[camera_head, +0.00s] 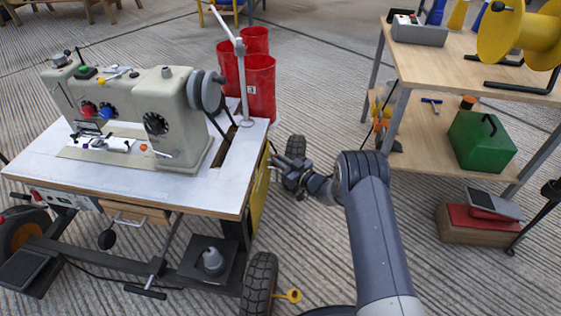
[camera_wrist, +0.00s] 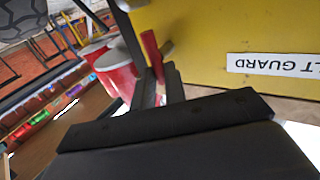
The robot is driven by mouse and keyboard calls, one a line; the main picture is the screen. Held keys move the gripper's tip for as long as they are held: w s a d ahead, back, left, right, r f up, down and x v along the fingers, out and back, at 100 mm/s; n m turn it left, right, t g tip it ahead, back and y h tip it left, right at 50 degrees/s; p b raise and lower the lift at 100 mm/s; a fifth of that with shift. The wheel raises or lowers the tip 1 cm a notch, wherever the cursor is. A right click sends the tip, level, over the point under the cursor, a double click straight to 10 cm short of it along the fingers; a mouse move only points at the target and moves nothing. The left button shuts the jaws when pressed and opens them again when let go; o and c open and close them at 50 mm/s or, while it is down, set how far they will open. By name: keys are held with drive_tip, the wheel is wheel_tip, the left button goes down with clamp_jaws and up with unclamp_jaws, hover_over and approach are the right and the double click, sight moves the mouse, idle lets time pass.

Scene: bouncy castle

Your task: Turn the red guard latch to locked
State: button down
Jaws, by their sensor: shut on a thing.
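The yellow belt guard (camera_head: 258,203) is the panel on the right side of the sewing table in the head view. It fills the upper right of the wrist view (camera_wrist: 215,35), with a white label (camera_wrist: 275,64) upside down, reading "LT GUARD". The red guard latch (camera_wrist: 151,50) is a narrow bar near the guard's left edge in the wrist view, tilted slightly from upright. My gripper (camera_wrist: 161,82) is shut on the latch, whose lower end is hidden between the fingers. In the head view my gripper (camera_head: 276,164) is at the guard's edge, and the latch cannot be made out.
The sewing machine (camera_head: 160,110) stands on the white-topped table (camera_head: 40,165). Red bins (camera_head: 261,85) are behind its right corner. A wooden shelf unit (camera_head: 440,70) with a green box (camera_head: 482,140) stands at right. Floor between table and shelf is mostly clear around my arm.

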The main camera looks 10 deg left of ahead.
drive_tip(key=shift+f, duration=0.2)
drive_tip(key=shift+s+d+f+n+g+y, duration=0.1)
drive_tip(key=shift+f+n+g+y, duration=0.4)
drive_tip(key=shift+n+y, duration=1.45)
drive_tip(key=shift+s+a+f+n+g+y, duration=0.15)
drive_tip(key=shift+n+g+y, duration=0.55)
drive_tip(key=shift+n, duration=2.5)
drive_tip(key=shift+s+d+f+n+g+y, duration=0.15)
drive_tip(key=shift+f+n+g+y, duration=0.35)
drive_tip(key=shift+n+y, duration=1.4)
drive_tip(key=shift+w+r+n+g+h, duration=0.15)
drive_tip(key=shift+n+g+h, duration=0.35)
drive_tip(key=shift+n, duration=0.75)
drive_tip(key=c, duration=1.5)
unclamp_jaws()
drive_tip(key=shift+o, duration=0.2)
drive_tip(key=v, duration=0.7)
drive_tip(key=shift+d, duration=0.2)
